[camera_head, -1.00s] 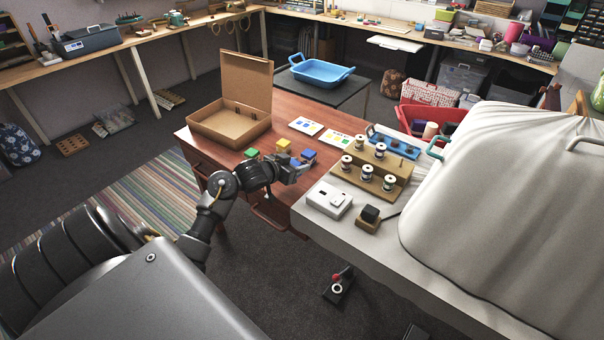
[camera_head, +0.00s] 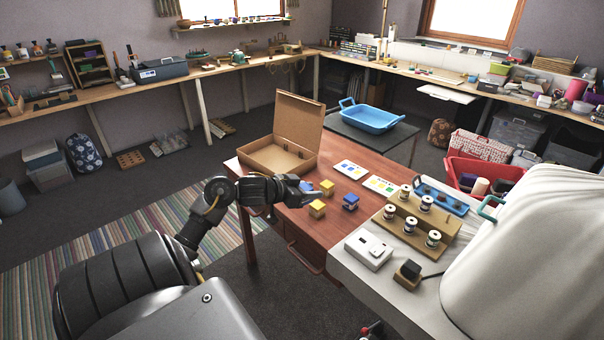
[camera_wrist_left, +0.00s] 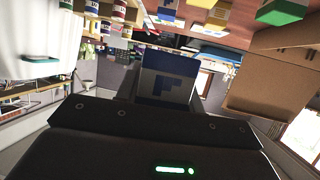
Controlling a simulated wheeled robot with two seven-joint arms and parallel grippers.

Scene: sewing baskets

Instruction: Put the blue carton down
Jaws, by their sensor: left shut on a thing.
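My left gripper (camera_head: 300,190) is shut on a blue carton (camera_wrist_left: 167,85), whose face with a dark letter F shows in the left wrist view. In the head view the held blue carton (camera_head: 306,186) is mostly hidden by the gripper, over the left part of the reddish-brown table (camera_head: 307,228). Two yellow cartons (camera_head: 327,187) (camera_head: 317,208) and another blue carton (camera_head: 350,202) are close to the right of the gripper. A green carton (camera_wrist_left: 282,12) shows in the left wrist view. My right gripper is not in view.
An open cardboard box (camera_head: 270,158) stands behind the gripper. Two cards with coloured squares (camera_head: 350,170) (camera_head: 380,185) lie at the table's back right. A wooden spool rack (camera_head: 425,225) and a white device (camera_head: 369,250) stand to the right. A blue tub (camera_head: 368,118) is farther back.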

